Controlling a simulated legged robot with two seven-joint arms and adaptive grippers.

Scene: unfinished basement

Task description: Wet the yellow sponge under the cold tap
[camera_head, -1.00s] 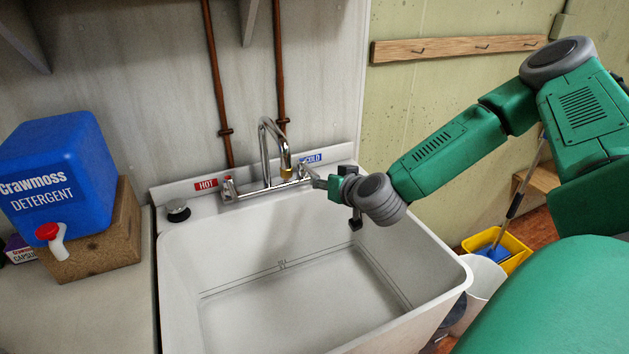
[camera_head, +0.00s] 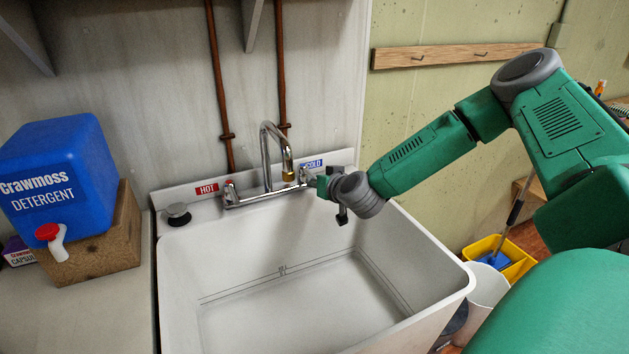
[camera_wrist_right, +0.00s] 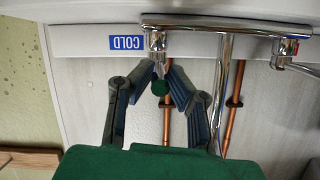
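The cold tap handle (camera_wrist_right: 160,88) sits under the blue COLD label (camera_head: 312,164) at the right end of the chrome faucet (camera_head: 266,160). My right gripper (camera_wrist_right: 162,68) is at this handle, with its two fingers on either side of it. In the head view my wrist partly hides the handle. No water is seen at the spout. The yellow sponge is not in view. My left gripper is not in view.
The wide white sink basin (camera_head: 250,300) below is empty. A blue detergent jug (camera_head: 60,170) stands on a brown block (camera_head: 105,245) at left. A dark round stopper (camera_head: 178,213) sits on the sink's rim. A yellow mop bucket (camera_head: 515,262) stands on the floor at right.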

